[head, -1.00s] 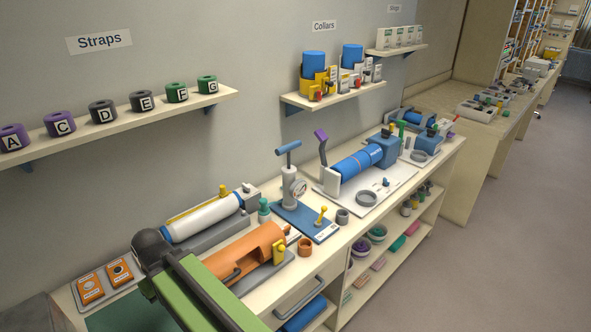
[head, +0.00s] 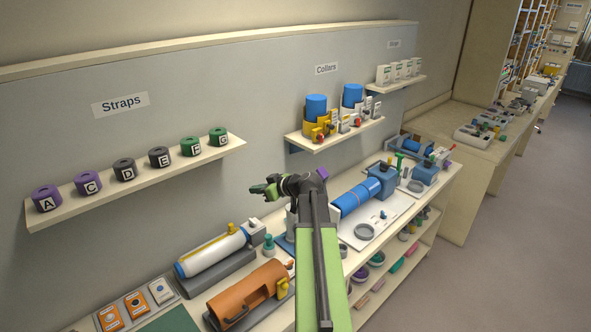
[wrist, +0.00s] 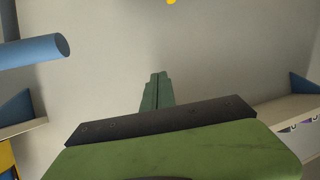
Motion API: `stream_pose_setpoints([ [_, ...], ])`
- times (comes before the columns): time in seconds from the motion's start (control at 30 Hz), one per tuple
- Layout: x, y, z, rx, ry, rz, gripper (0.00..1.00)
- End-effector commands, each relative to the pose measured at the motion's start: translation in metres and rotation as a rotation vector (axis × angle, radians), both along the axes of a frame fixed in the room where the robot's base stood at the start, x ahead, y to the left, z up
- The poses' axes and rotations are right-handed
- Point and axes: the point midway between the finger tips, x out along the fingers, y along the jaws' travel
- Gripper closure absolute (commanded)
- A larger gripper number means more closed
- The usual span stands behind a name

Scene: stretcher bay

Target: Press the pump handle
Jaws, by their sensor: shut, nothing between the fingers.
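The pump is largely hidden behind my arm in the head view. In the wrist view the blue bar of the pump handle (wrist: 38,51) lies at the upper left. My gripper (head: 260,190) points left toward the wall, raised above the bench at the pump. In the wrist view the green fingers of my gripper (wrist: 155,92) are together and empty, with a clear gap to the handle.
The straps shelf (head: 150,185) is left of my gripper and the collars shelf (head: 335,135) is to the right. A white cylinder (head: 210,252) and an orange shell (head: 248,288) lie on the bench at the lower left. A blue cylinder (head: 357,195) lies right of my arm.

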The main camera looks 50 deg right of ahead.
Motion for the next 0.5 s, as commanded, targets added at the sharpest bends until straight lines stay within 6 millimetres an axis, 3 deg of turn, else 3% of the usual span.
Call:
stream_pose_setpoints([
  [0.03, -0.023, -0.038, 0.024, 0.006, -0.005, -0.059, 1.00],
  [0.1, -0.053, -0.078, 0.035, 0.007, -0.006, -0.123, 1.00],
  [0.2, -0.089, -0.118, 0.046, 0.007, -0.005, -0.193, 1.00],
  [0.33, -0.117, -0.145, 0.053, 0.006, -0.004, -0.245, 1.00],
  [0.5, -0.126, -0.153, 0.052, 0.007, -0.003, -0.260, 1.00],
])
